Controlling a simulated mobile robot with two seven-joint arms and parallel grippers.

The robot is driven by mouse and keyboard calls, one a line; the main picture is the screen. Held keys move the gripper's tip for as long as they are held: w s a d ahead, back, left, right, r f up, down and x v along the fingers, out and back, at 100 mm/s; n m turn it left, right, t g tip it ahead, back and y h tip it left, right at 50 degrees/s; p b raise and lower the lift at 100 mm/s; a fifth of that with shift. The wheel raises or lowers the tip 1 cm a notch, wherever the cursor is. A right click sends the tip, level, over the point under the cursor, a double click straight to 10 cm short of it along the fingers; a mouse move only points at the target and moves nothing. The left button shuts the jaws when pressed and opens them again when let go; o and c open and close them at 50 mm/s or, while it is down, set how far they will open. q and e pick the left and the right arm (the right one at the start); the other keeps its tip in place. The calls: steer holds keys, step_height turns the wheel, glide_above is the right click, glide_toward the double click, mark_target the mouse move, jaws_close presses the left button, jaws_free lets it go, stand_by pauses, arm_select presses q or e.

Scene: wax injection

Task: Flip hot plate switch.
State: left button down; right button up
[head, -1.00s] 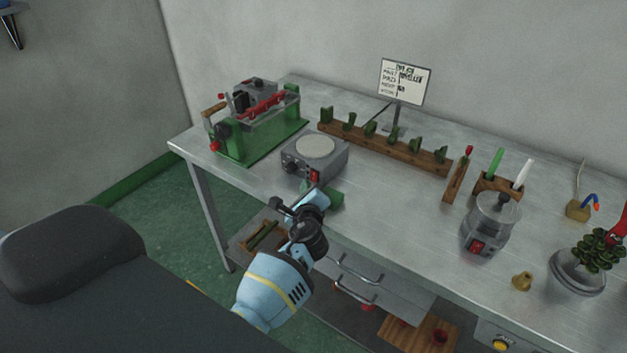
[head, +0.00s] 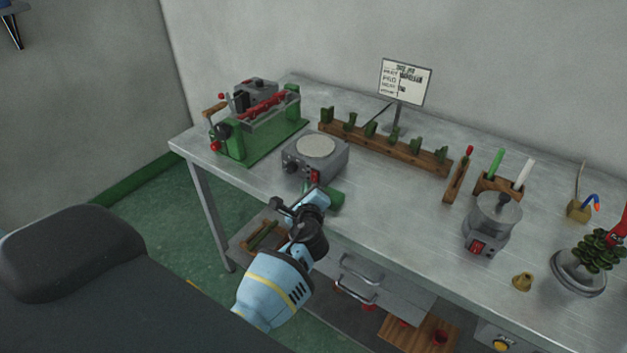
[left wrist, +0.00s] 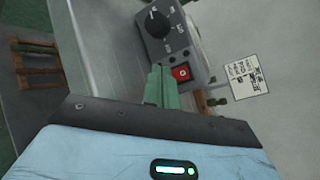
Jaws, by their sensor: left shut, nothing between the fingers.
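The hot plate (head: 314,158) is a grey box with a round pale top, on the left part of the metal table. Its red switch (head: 315,176) is on the front face, right of the dark knob. In the left wrist view the red switch (left wrist: 181,73) and the black knob (left wrist: 157,23) show clearly. My left gripper (head: 322,194) is just in front of the switch, its green fingers together and empty. In the left wrist view the fingertips (left wrist: 159,70) appear beside the switch; I cannot tell whether they touch it. My right gripper is not in view.
A green-based machine (head: 258,125) stands to the left of the hot plate. A wooden rack (head: 385,148) with green pieces lies behind it to the right. A grey pot (head: 494,222) with a red switch stands farther right. The table between them is clear.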

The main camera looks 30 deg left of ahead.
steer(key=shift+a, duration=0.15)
arm_select(q)
steer(key=shift+w, duration=0.1)
stand_by(0.6)
steer(key=shift+w+r, duration=0.1)
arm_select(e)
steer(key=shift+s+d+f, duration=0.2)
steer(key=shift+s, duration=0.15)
